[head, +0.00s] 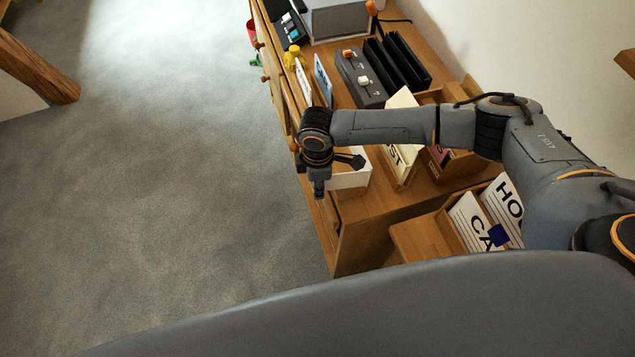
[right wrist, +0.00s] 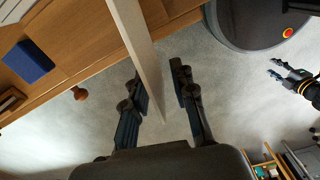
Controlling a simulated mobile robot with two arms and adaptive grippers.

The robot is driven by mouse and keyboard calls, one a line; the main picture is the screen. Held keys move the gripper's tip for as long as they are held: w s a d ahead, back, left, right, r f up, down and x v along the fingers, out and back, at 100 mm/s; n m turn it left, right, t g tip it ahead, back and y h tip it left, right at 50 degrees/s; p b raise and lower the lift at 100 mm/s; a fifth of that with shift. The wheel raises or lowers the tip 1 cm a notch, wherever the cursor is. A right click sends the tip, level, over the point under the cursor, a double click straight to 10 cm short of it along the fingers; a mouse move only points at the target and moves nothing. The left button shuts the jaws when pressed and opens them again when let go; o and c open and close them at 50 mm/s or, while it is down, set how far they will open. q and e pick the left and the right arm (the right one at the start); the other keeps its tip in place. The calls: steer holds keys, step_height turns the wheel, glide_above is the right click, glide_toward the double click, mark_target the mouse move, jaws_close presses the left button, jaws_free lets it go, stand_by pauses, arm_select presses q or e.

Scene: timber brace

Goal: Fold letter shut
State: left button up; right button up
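I cannot single out a letter for certain. My right gripper (head: 318,188) hangs at the front edge of the desk (head: 375,208), beside a white open-topped box or tray (head: 350,178) partly hidden by my arm. In the right wrist view, my right gripper (right wrist: 163,92) has its fingers apart, with a thin pale panel (right wrist: 138,45) reaching down between them. The panel is close to the left finger; whether it touches is unclear. My left gripper (right wrist: 275,69) shows at the right of the right wrist view, its two fingers apart and empty. It is outside the head view.
Lettered cards (head: 468,222) stand in a wooden holder at the near right. Cream cards (head: 401,158), black file slots (head: 398,62) and a grey control box (head: 360,80) stand farther back. A blue block (right wrist: 28,62) shows in the wrist view. Carpeted floor (head: 180,150) at left is clear.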

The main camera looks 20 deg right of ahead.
mark_target(338, 151)
jaws_close()
steer(key=shift+w, duration=0.1)
stand_by(0.3)
steer(key=w+d+m+p, duration=0.1)
steer(key=w+d+m, duration=0.1)
steer(key=w+m, duration=0.1)
steer(key=w+d+m+p, duration=0.2)
steer(key=w+m, duration=0.1)
steer(key=m, duration=0.1)
steer(key=w+d+m+p, duration=0.2)
steer(key=w+m, duration=0.1)
steer(key=shift+w+d+m, duration=0.15)
steer(key=shift+d+m, duration=0.05)
steer(key=shift+m, duration=0.2)
steer(key=shift+w+d+m+p, duration=0.15)
steer(key=shift+w+d+m, duration=0.1)
steer(key=shift+d+m, duration=0.4)
steer(key=shift+w+d+m+p, duration=0.15)
steer(key=shift+w+d+m, duration=0.1)
steer(key=shift+d+m, duration=0.35)
